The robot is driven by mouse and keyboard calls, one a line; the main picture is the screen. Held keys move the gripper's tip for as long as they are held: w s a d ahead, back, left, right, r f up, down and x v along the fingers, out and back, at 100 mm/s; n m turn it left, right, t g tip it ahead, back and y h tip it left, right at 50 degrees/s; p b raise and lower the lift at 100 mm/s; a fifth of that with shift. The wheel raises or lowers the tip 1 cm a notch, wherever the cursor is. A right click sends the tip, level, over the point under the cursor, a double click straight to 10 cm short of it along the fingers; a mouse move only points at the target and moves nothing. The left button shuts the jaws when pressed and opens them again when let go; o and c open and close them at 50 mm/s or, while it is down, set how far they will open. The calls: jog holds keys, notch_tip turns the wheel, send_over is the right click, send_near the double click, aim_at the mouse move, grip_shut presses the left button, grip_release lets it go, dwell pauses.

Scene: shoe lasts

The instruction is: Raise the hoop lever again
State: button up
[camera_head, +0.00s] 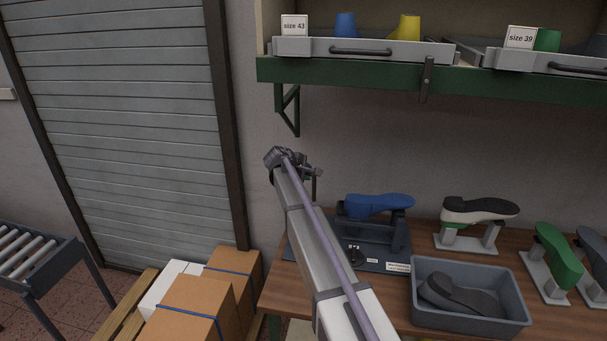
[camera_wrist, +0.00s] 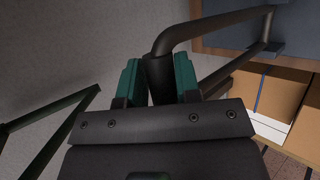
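In the wrist view, the hoop lever (camera_wrist: 215,24) is a dark bent tube, running from between my fingers to a blue-grey base plate (camera_wrist: 235,30) at the upper right. My gripper (camera_wrist: 158,85) has teal pads on both sides of the hoop's thick grip section and looks closed on it. In the head view, my gripper (camera_head: 312,178) is at the end of my pale arm, left of the blue last (camera_head: 380,204). That last lies sole up on a dark fixture (camera_head: 385,235) on the bench. My arm hides part of the fixture, and I cannot make out the hoop there.
A grey bin (camera_head: 470,317) with a dark last stands at the bench front. Other lasts on stands (camera_head: 478,212) are to the right. A green shelf (camera_head: 365,74) with drawers overhangs the bench. Cartons (camera_head: 200,308) stand at lower left. The wall behind my gripper is bare.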

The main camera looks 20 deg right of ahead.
jog(key=o, duration=0.4)
jog(key=shift+d, duration=0.1)
jog(key=shift+o, duration=0.2)
jog(key=p+v, duration=0.6)
jog(key=v, duration=0.4)
jog(key=shift+a+r+p, duration=0.3)
jog(key=shift+p, duration=0.05)
jog(key=s+a+f+m+g+y+b, duration=0.1)
jog(key=s+a+f+m+y+b, duration=0.2)
jog(key=s, duration=1)
jog(key=s+a+f+m+g+y+b, duration=0.2)
jog(key=s+f+b, duration=0.3)
jog(key=s+f, duration=0.5)
jog(key=s+a+f+m+g+y+b, duration=0.2)
jog(key=s+a+f+m+y+b, duration=0.2)
jog(key=s, duration=1.3)
notch_tip(320, 180, down, 2)
jog(key=shift+s+f+m+b, duration=0.2)
jog(key=shift+m+b, duration=0.25)
jog(key=shift+m, duration=0.05)
